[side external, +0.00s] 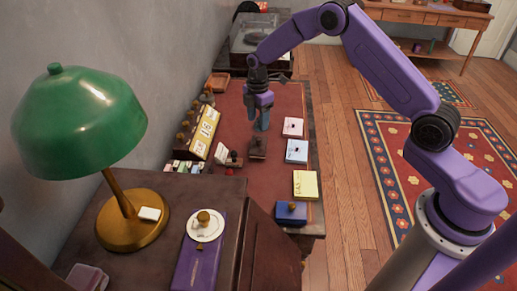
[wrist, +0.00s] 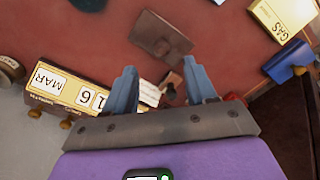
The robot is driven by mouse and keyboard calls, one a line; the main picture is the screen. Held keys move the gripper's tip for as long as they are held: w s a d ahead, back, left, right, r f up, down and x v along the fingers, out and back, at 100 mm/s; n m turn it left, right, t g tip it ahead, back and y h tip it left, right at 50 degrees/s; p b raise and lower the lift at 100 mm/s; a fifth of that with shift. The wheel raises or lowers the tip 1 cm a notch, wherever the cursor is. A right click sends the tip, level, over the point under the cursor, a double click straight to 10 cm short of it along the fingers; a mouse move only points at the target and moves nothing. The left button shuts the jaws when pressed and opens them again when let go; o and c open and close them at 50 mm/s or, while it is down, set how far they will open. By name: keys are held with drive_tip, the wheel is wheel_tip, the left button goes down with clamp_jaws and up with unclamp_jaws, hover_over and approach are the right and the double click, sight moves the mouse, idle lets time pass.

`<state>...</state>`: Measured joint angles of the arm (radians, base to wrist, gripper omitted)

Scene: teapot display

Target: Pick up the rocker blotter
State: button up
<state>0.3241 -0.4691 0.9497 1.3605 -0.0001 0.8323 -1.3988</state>
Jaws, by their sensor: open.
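A small brown block (side external: 258,148), which looks like the rocker blotter, lies on the red desk top just below my gripper. In the wrist view the block (wrist: 158,34) lies beyond the fingertips, near the top middle, with a small round spot on it. A blue piece with a brown knob (side external: 291,211) lies nearer the desk's front; I cannot rule it out as the blotter. My gripper (side external: 262,125) is open, pointing down, with nothing held. Its two blue fingers (wrist: 164,84) are spread apart in the wrist view, and the block is not between them.
A perpetual calendar (side external: 205,132) stands along the wall side. A small white card and red-black pieces (side external: 232,160) lie just left of the block. Pink and blue-white cards (side external: 296,150) and a yellow GAS pad (side external: 305,185) line the right edge. A green lamp (side external: 80,125) stands in front.

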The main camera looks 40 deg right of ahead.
sight(258, 137)
drive_tip(key=shift+s+f, duration=0.2)
drive_tip(key=shift+f, duration=3.35)
clamp_jaws()
